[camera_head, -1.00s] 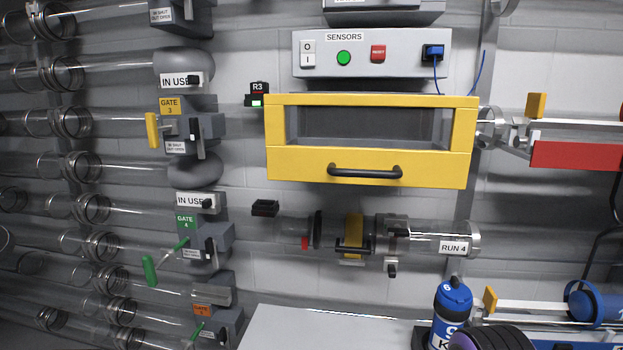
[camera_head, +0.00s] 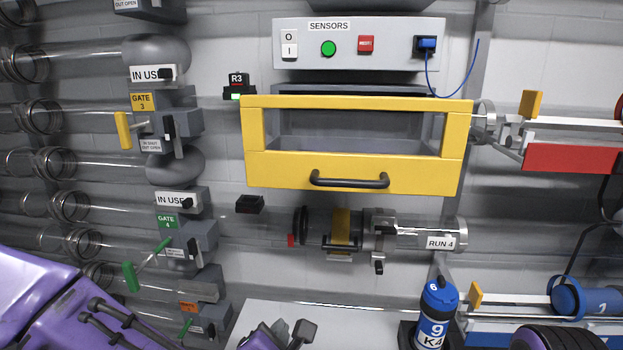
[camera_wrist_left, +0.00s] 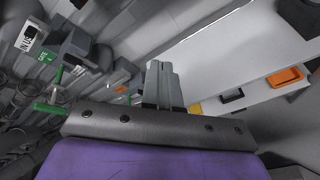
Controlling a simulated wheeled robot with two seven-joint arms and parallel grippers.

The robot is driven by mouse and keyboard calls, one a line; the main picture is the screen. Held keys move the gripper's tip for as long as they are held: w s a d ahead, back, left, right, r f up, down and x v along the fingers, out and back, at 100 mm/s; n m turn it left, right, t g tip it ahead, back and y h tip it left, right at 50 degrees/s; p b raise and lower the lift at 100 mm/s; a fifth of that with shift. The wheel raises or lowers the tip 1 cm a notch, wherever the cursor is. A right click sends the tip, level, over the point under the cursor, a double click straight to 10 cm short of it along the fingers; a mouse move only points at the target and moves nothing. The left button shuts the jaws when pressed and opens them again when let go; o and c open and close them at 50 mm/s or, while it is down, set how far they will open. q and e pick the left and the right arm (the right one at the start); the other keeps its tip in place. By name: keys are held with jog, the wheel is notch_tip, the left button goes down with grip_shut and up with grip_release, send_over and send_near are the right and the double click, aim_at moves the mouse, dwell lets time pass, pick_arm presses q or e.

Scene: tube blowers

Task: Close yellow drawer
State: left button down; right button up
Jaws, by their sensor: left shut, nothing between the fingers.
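The yellow drawer (camera_head: 352,170) is in the middle of the head view. It has a yellow frame, a see-through window and a dark bar handle (camera_head: 349,181) low on its front. It stands out from a grey housing behind it, so it looks open. My left gripper (camera_head: 297,331) is at the bottom edge of the head view, below and apart from the drawer, and partly cut off. In the left wrist view its grey fingers (camera_wrist_left: 163,84) are together with nothing between them. My right gripper is not in view.
A grey sensors box (camera_head: 358,45) sits above the drawer, with a blue cable looping down at its right. The RUN 4 tube (camera_head: 410,234) runs below. Gate levers stand at left, a red rail (camera_head: 575,158) at right. A blue bottle (camera_head: 437,312) stands at lower right.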

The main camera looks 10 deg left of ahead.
aim_at(309, 189)
pick_arm(q)
jog(key=s+d+r+n+t, duration=0.1)
jog(key=s+r+n+t, duration=0.15)
jog(key=r, duration=0.55)
jog(key=s+d+r+n+t+h+p, duration=0.1)
jog(key=s+d+r+n, duration=0.15)
jog(key=r, duration=0.45)
jog(key=s+r+n+t, duration=0.1)
jog(key=s+r+n, duration=0.15)
jog(key=r, duration=0.55)
jog(key=shift+n, duration=0.45)
jog(key=w+p, duration=0.3)
jog(key=w, duration=0.2)
jog(key=w+p, duration=0.4)
jog(key=w, duration=0.1)
jog(key=w+p, duration=0.4)
jog(key=w, duration=0.1)
jog(key=shift+d+f, duration=0.1)
jog(key=shift+d, duration=0.15)
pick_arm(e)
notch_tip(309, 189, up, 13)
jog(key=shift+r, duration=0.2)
pick_arm(q)
jog(key=shift+f, duration=0.1)
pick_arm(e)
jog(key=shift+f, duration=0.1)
